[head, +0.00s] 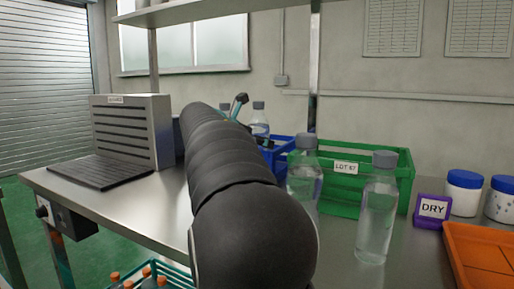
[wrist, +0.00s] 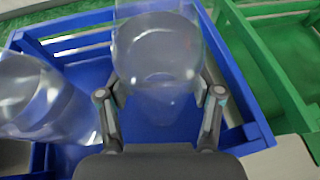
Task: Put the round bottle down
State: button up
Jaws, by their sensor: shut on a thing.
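In the wrist view a clear round bottle (wrist: 157,55) stands between the two fingers of my gripper (wrist: 160,98), which is shut on it. The bottle is over or inside the blue crate (wrist: 75,22); I cannot tell whether its base touches the crate floor. A second clear bottle (wrist: 38,100) is at the left in the same crate. In the head view my arm hides most of the blue crate (head: 284,149) and much of my gripper (head: 238,104). One grey-capped bottle (head: 259,118) shows beside the gripper; which bottle it is, I cannot tell.
A green crate (head: 388,189) labelled LOT stands right of the blue one. Two clear bottles (head: 375,215) (head: 304,180) stand in front of it. A purple DRY sign (head: 432,210), white jars (head: 463,195) and an orange tray (head: 480,255) are at right. A slotted machine (head: 130,130) stands left.

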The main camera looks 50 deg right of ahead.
jog(key=shift+f, duration=0.25)
jog(key=shift+f, duration=0.75)
jog(key=o, duration=1.7)
jog(key=shift+f, duration=0.2)
jog(key=shift+c, duration=0.2)
jog(key=shift+r, duration=0.25)
jog(key=w+r+v, duration=0.1)
jog(key=v, duration=1.1)
jog(key=shift+s+r+p, duration=0.3)
jog(key=shift+s+p, duration=0.05)
jog(key=shift+s, duration=0.1)
